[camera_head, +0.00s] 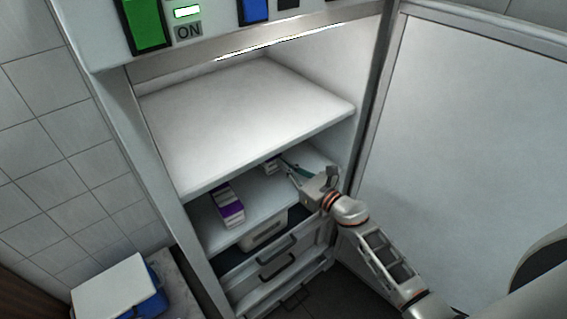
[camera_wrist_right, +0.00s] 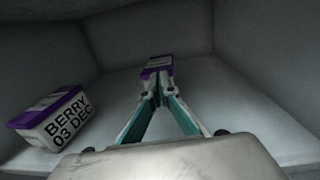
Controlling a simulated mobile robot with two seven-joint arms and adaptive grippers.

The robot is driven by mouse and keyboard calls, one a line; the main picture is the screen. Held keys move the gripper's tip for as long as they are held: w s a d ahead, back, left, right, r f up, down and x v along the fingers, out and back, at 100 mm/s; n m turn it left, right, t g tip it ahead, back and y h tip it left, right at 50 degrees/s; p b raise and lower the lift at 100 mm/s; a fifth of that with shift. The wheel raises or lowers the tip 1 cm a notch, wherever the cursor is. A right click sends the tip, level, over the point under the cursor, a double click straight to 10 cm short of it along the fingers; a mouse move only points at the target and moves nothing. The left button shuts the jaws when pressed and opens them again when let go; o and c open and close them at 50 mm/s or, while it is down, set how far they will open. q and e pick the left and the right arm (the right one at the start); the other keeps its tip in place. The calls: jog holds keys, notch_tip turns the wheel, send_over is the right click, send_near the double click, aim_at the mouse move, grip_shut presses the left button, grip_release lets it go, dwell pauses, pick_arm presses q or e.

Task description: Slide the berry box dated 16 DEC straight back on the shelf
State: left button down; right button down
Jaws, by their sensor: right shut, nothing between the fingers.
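A white berry box with a purple lid (camera_wrist_right: 157,62) stands straight ahead of my right gripper (camera_wrist_right: 158,92), towards the back of the shelf. The fingers partly hide it and its date cannot be read. In the head view this box (camera_head: 270,166) shows small under the upper shelf. My right gripper (camera_head: 284,163) is shut and empty, its tips at or very near the box's front; contact cannot be told. Another berry box (camera_wrist_right: 52,118), labelled BERRY 03 DEC, stands to the left; it also shows in the head view (camera_head: 228,205). My left gripper is out of view.
The boxes stand on the lower shelf (camera_head: 262,200). A bare upper shelf (camera_head: 245,110) lies above it. An open door (camera_head: 460,160) is at the right. Drawers (camera_head: 275,265) are below. A blue and white cooler box (camera_head: 115,285) is at the lower left.

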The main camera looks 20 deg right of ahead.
jog(key=shift+w+a, duration=0.15)
jog(key=shift+w, duration=0.15)
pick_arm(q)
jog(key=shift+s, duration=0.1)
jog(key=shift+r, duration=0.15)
pick_arm(e)
jog(key=shift+w, duration=0.1)
